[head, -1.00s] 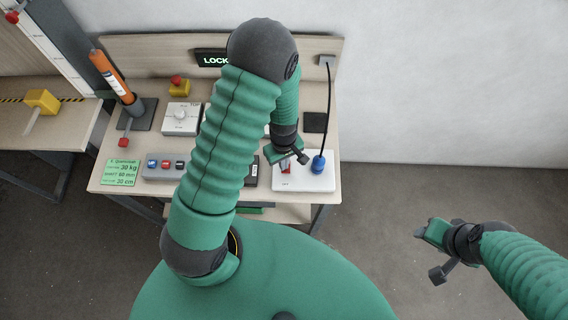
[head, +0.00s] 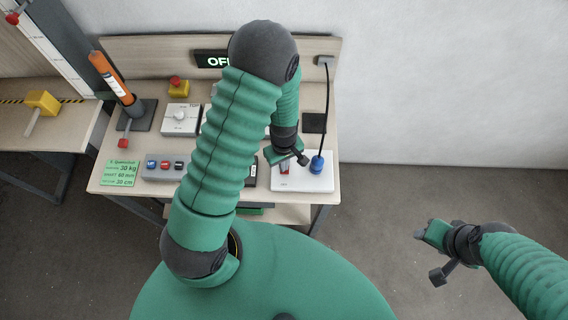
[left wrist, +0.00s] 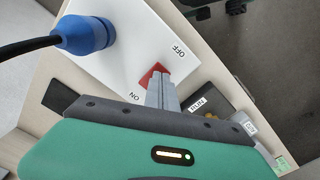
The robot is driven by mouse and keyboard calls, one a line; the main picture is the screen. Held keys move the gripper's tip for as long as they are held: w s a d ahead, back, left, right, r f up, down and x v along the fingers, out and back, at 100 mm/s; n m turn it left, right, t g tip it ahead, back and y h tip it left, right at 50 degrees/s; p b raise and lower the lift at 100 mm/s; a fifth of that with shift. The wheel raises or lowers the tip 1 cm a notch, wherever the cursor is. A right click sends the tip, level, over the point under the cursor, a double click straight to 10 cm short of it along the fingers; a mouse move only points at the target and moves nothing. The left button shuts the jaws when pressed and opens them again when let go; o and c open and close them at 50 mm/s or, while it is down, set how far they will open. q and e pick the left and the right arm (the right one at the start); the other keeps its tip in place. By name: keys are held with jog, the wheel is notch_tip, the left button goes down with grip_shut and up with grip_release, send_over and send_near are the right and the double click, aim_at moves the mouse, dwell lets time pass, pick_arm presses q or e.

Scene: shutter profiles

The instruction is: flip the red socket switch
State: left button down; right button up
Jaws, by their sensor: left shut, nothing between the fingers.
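The red socket switch (left wrist: 153,75) sits on a white socket panel (left wrist: 100,70) between OFF and ON labels in the left wrist view. The panel also shows in the head view (head: 312,183), at the right end of the bench. My left gripper (left wrist: 161,88) is shut and empty, its fingertips at the switch's edge; whether they touch it I cannot tell. In the head view my left gripper (head: 284,164) is over the panel's left part and mostly hides the switch. My right gripper (head: 430,234) is off the bench at the right, its jaw opening unclear.
A blue plug (head: 317,164) with a black cable stands in the panel, close right of my left gripper. A display (head: 213,59) reads "OF", the rest hidden by my arm. A grey button box (head: 163,167) and a knob box (head: 181,119) stand left.

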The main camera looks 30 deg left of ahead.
pick_arm(q)
jog(key=r+p, duration=0.1)
jog(key=r, duration=0.1)
jog(key=r+p, duration=0.2)
jog(key=shift+d, duration=0.4)
jog(key=shift+a+r+p, duration=0.1)
jog(key=shift+r+p, duration=0.55)
jog(key=shift+r, duration=0.2)
jog(key=shift+a+r, duration=0.2)
jog(key=shift+r, duration=0.05)
jog(key=shift+d, duration=0.1)
